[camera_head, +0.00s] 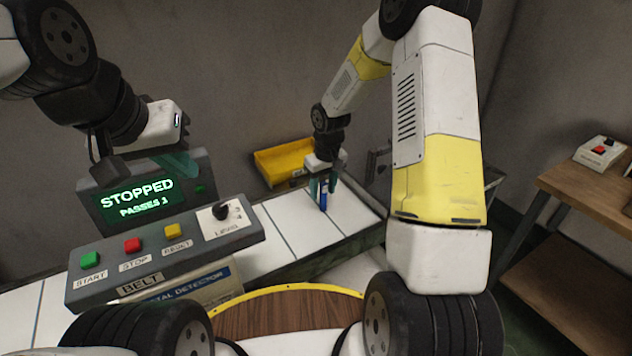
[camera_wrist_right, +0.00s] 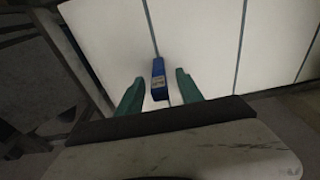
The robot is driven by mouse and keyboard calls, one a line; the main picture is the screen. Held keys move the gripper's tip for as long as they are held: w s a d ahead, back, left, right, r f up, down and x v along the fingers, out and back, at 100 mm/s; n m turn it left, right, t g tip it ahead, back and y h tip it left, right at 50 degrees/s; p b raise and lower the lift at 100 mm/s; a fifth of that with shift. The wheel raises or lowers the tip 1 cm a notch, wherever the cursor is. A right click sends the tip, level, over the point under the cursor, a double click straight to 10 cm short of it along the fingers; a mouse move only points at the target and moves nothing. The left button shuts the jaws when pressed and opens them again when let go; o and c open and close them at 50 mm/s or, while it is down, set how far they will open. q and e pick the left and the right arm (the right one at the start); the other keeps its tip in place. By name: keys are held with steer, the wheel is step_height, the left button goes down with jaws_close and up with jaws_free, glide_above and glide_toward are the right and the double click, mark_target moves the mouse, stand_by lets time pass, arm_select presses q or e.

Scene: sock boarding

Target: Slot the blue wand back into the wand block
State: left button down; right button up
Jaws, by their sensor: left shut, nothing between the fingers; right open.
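The blue wand (camera_head: 323,197) is at the right part of the white belt, by my right gripper (camera_head: 322,186). In the right wrist view the wand (camera_wrist_right: 159,80) lies between the two green fingertips of my right gripper (camera_wrist_right: 160,84). The gripper is open, and gaps show on both sides of the wand. I cannot tell whether the wand touches the belt. My left gripper (camera_head: 183,166) is shut and empty, in front of the dark display at the left. I cannot make out the wand block in either view.
The white belt (camera_head: 285,225) runs across behind the control panel (camera_head: 160,262) with its buttons and knob. The display (camera_head: 140,200) reads "STOPPED, PASSES 1". A yellow bin (camera_head: 283,160) sits beyond the belt. A wooden table (camera_head: 585,195) with a small button box (camera_head: 601,151) stands at the right.

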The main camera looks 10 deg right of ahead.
steer(key=shift+f, duration=0.4)
steer(key=shift+c, duration=0.4)
jaws_close()
